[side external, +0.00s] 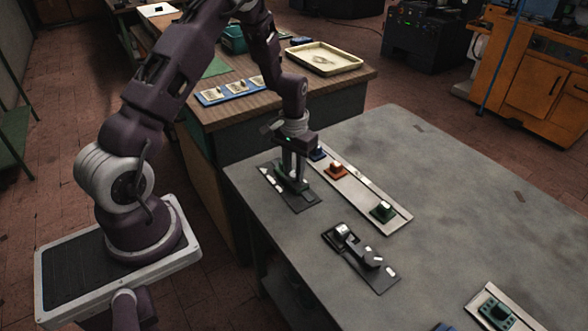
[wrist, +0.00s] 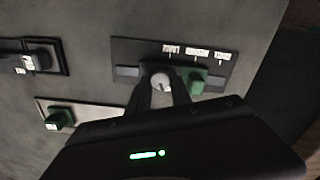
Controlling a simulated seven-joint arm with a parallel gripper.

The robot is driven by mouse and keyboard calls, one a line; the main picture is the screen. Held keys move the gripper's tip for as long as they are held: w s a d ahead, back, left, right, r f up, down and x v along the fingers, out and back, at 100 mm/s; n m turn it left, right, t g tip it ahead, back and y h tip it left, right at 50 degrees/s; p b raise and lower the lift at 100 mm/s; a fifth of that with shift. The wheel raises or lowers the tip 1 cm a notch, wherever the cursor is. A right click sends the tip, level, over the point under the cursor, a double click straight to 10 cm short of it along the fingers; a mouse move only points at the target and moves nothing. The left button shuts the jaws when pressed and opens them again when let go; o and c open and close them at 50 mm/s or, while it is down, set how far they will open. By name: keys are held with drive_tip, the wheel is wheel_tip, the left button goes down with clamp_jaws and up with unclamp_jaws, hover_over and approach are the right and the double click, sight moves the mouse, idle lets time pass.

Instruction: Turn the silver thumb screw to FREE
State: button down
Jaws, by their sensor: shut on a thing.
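A dark plate (wrist: 122,48) with white labels and a green block (wrist: 197,82) lies on the grey bench; the labels are too blurred to read. It also shows in the side external view (side external: 303,206). The silver thumb screw (wrist: 160,81) is a small round silver head on this plate, left of the green block in the wrist view. My gripper (wrist: 161,88) points down over the plate, its two fingers shut on the screw from either side. In the side view my gripper (side external: 292,178) hides the screw. I cannot tell which label the screw's setting matches.
A pale strip (side external: 350,182) with blue, red and green blocks lies close beside the plate. A black device (side external: 360,258) with a silver part sits nearer the bench front. Another green-topped fixture (side external: 497,312) is at the lower right. The bench's right side is mostly clear.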

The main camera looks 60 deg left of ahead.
sight(294, 174)
drive_tip(key=n, duration=0.4)
drive_tip(key=shift+n, duration=0.4)
idle(0.4)
drive_tip(key=c, duration=1.2)
unclamp_jaws()
drive_tip(key=shift+o, duration=0.2)
wheel_tip(294, 174, up, 7)
drive_tip(key=shift+r, duration=0.1)
